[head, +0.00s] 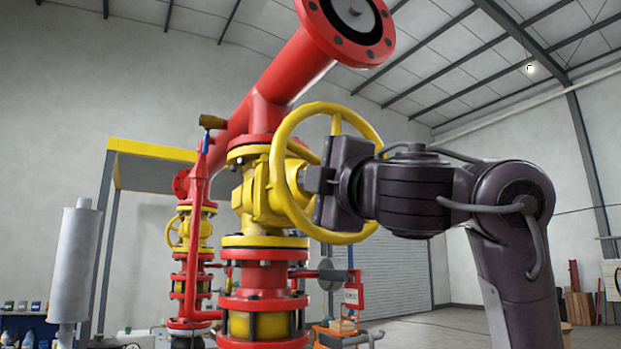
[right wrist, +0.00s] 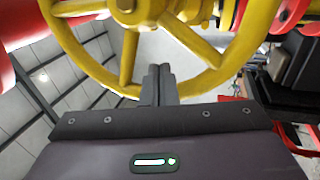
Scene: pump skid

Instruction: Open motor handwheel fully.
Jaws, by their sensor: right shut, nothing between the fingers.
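A large yellow handwheel (head: 360,236) stands on the side of a yellow valve body (head: 256,190) on the red pipework. My right gripper (head: 308,180) is at the wheel, its fingers reaching in toward the rim opening. In the right wrist view the wheel (right wrist: 215,78) fills the top, with its hub and several spokes. There the fingers of my right gripper (right wrist: 158,70) are closed together, with nothing between them, and overlap the gap between two spokes. I cannot tell whether they touch a spoke or the rim. My left gripper is not in view.
A red pipe with a wide flange (head: 372,45) rises above the wheel. A smaller yellow handwheel (head: 172,232) sits on another valve at the left. A yellow-topped frame (head: 150,148) and a grey cylinder (head: 75,265) stand farther left. The floor at right is open.

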